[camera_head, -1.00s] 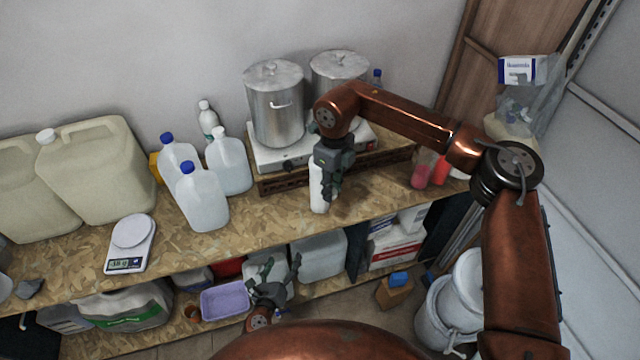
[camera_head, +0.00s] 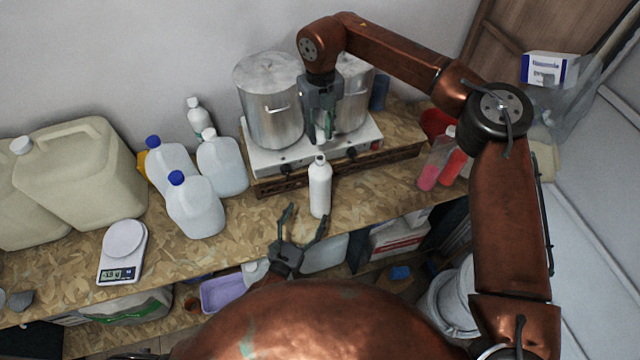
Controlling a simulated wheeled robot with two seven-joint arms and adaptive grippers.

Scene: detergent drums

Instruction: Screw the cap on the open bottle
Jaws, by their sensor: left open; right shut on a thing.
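A slim white bottle (camera_head: 320,192) stands upright at the front of the wooden shelf. Its narrow neck faces up; whether the mouth is open is too small to tell. My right gripper (camera_head: 321,137) points down above the bottle top, apart from it, in front of the pots. It is shut on a small white thing (camera_head: 320,130), which looks like a cap and is partly hidden by the fingers. My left gripper (camera_head: 307,213) is open and empty, fingers spread upward, just in front of the bottle's base at the shelf edge.
Two steel pots (camera_head: 270,108) stand on a white hotplate (camera_head: 275,158) behind the bottle. Jugs with blue caps (camera_head: 195,210) and a scale (camera_head: 123,245) stand to the left. Pink and red bottles (camera_head: 432,168) stand right. Shelf beside the white bottle is clear.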

